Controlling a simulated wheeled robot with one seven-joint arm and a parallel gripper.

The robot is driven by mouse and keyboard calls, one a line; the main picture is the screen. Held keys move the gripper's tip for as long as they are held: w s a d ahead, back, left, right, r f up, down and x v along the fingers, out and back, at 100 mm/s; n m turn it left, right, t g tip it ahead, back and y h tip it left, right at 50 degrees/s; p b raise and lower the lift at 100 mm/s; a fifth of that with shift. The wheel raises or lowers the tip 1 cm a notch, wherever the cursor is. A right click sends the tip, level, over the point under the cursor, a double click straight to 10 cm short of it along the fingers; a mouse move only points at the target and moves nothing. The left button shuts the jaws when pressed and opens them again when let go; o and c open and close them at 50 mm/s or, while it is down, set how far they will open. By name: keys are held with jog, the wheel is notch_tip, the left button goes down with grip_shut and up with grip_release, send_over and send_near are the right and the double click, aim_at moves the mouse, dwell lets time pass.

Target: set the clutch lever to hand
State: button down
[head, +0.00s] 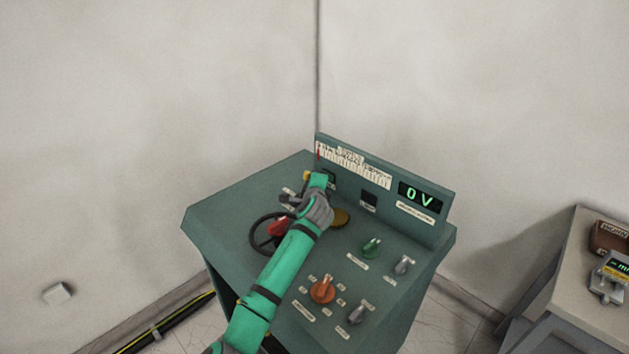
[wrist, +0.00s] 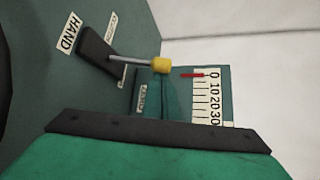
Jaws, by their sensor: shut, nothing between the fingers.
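The clutch lever is a thin metal rod with a yellow knob (wrist: 160,65), rising from a dark slotted plate (wrist: 95,50) in the wrist view. The HAND label (wrist: 70,32) is beside the plate's upper left end; a second label lies past its lower end, unreadable. I cannot tell exactly which end the lever leans to. In the head view the yellow knob (head: 306,175) shows at the desk's back left. My gripper (head: 319,180) is shut and empty, close to the knob on its right; contact cannot be told. My green and dark parts fill the wrist view's bottom.
A scale with a red pointer (wrist: 192,75) stands behind the lever. A side table (head: 575,240) is at right.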

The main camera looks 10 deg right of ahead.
aim_at(306, 178)
jog(key=shift+a, duration=0.15)
jog(key=shift+s+a+r, duration=0.25)
jog(key=shift+s+a, duration=0.8)
jog(key=shift+a, duration=0.2)
jog(key=shift+d, duration=0.1)
jog(key=shift+d, duration=0.3)
jog(key=d, duration=0.3)
jog(key=shift+w+d+r, duration=0.1)
jog(key=shift+w+r, duration=0.1)
jog(key=shift+w, duration=0.15)
jog(key=s, duration=0.3)
jog(key=s+a, duration=0.1)
jog(key=s, duration=0.2)
jog(key=s+f, duration=0.1)
jog(key=s, duration=0.3)
jog(key=shift+a, duration=0.25)
